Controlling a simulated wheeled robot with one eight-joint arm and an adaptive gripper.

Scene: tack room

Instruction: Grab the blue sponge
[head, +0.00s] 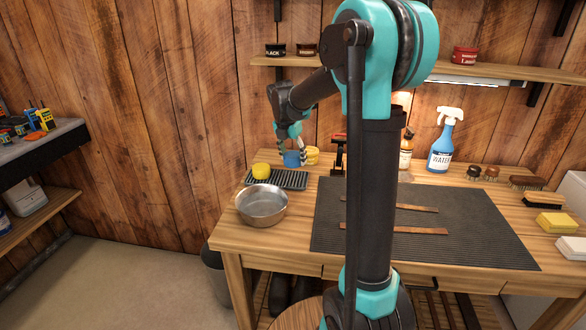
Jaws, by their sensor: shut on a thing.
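The blue sponge (291,160) is a small round blue piece at the back left of the workbench, by the far edge of a dark ribbed rack (293,183). My gripper (292,156) reaches down over it, with one finger on its left and one on its right, shut on it. The fingers hide part of its sides. I cannot tell whether it rests on the rack or is slightly raised.
A yellow sponge (261,171) sits on the rack's left end; another yellow round thing (312,155) is just right of my gripper. A metal bowl (262,204) stands in front. Bottles, including a blue spray bottle (443,145), stand right. A dark mat (470,235) holds leather straps.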

